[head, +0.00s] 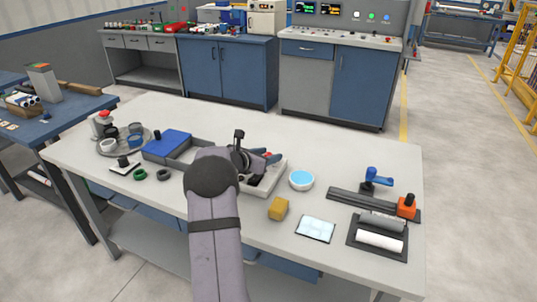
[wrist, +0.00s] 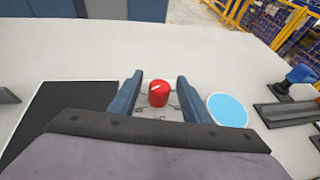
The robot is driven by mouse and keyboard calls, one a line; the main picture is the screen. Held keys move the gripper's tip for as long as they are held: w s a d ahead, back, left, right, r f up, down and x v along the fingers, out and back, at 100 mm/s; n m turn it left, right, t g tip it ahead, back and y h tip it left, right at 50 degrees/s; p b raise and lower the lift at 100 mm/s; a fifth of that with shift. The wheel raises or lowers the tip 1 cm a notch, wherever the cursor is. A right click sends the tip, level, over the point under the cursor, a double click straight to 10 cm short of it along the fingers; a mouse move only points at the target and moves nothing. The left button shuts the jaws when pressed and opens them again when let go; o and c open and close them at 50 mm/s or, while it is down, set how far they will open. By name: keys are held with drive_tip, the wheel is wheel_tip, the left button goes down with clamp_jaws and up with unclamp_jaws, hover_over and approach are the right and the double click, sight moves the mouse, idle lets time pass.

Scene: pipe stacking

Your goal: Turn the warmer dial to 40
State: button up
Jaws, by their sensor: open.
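The warmer dial (wrist: 159,93) is a red round knob with a pale pointer mark, on a light plate in the wrist view. My gripper (wrist: 160,78) is open, with one blue finger on each side of the dial and visible gaps between. In the head view my gripper (head: 270,160) is over the middle of the table, and a small bit of red (head: 267,154) shows by its fingers. I cannot read any numbers around the dial.
A round blue-topped dish (head: 301,180) stands right of my gripper. A blue-lidded box (head: 167,143) is left. The table's back strip is clear.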

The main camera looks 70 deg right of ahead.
drive_tip(key=shift+d+f, duration=0.1)
drive_tip(key=shift+c, duration=0.5)
drive_tip(key=c, duration=0.9)
drive_tip(key=shift+r+m+g+y+p, duration=0.3)
drive_tip(key=shift+m+g+p, duration=0.55)
drive_tip(key=shift+p, duration=0.4)
drive_tip(key=shift+c, duration=0.2)
drive_tip(key=shift+d+m+g+y+p, duration=0.1)
drive_tip(key=shift+m+g+y+p, duration=0.5)
drive_tip(key=shift+m+g, duration=0.65)
drive_tip(key=shift+f, duration=0.1)
drive_tip(key=shift+m+g, duration=0.3)
drive_tip(key=shift+g, duration=0.2)
